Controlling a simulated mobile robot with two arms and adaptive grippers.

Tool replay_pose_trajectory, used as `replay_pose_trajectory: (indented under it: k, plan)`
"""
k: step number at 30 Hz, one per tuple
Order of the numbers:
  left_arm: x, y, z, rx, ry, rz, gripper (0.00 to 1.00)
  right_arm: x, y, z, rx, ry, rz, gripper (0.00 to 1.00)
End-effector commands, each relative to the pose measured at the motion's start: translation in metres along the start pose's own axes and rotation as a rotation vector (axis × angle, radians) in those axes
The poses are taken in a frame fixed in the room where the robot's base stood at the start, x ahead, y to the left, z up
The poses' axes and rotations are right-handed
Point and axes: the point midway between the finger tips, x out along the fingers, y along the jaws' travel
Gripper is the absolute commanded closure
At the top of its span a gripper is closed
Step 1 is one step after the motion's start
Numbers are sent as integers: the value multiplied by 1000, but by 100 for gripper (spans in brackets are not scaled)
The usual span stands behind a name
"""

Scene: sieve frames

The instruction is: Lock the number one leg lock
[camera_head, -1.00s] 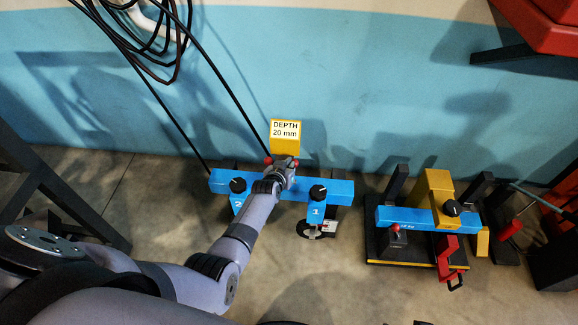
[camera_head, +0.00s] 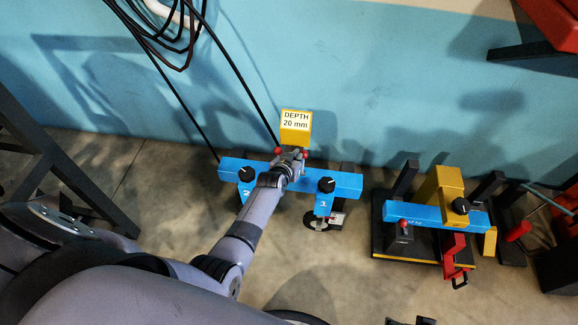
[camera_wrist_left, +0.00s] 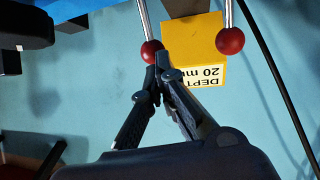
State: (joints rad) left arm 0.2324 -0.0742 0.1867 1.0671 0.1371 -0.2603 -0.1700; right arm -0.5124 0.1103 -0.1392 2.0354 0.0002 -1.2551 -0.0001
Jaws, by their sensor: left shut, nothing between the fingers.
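A blue frame (camera_head: 262,176) stands near the wall, with a yellow block (camera_head: 296,128) labelled "DEPTH 20 mm" above its middle. The leg marked 1 (camera_head: 322,205) hangs at its right end, with a black knob (camera_head: 326,185) above the number. The leg marked 2 is at the left, under another black knob (camera_head: 245,174). My left gripper (camera_head: 291,155) is at the middle of the frame, below the yellow block. In the left wrist view its fingers (camera_wrist_left: 159,78) are shut and empty, close to a red ball (camera_wrist_left: 152,51) on a metal rod. A second red ball (camera_wrist_left: 230,41) is to the right.
A second blue and yellow device (camera_head: 430,215) on a black base stands to the right, with a red handle (camera_head: 456,256). Black cables (camera_head: 172,45) hang on the blue wall. A dark stand (camera_head: 60,170) is at the left. Floor between the devices is clear.

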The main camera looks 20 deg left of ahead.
Motion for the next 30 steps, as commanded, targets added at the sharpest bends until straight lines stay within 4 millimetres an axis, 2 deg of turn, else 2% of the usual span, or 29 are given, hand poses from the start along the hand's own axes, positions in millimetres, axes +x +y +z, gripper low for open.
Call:
replay_pose_trajectory:
  k: [12, 16, 21, 30]
  plan:
    - [-66, 1, 3, 0, -4, 1, 100, 0, 0, 0, 0, -1, 0, 33]
    - [-83, 1, 3, 1, -5, 1, 100, 0, 0, 0, 0, -1, 0, 33]
    - [-95, 1, 3, 0, -5, 1, 100, 0, 0, 0, 0, -1, 0, 33]
    - [-97, 1, 3, 0, -7, 2, 100, 0, 0, 0, 0, -1, 0, 33]
